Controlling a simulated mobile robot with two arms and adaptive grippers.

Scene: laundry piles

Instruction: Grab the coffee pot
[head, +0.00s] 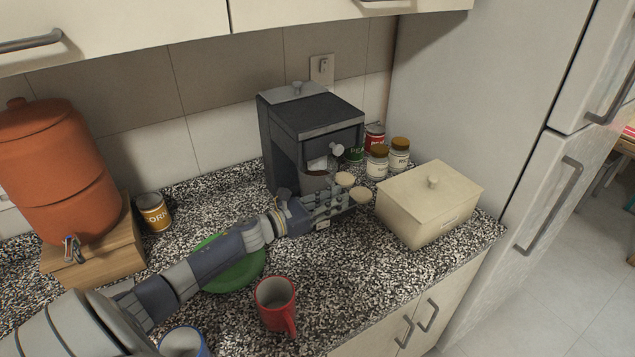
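A dark coffee maker (318,112) stands on the speckled counter against the tiled wall. A glassy, pale part that looks like the coffee pot (317,164) shows in the bay under its top. My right gripper is not in view.
A cream lidded box (430,203) stands close right of my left gripper. Several cans and jars (376,162) are behind it. A green plate (234,265) lies under my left arm. A red mug (276,304) and blue mug (183,343) stand near the front. An orange dispenser (58,168) is left.

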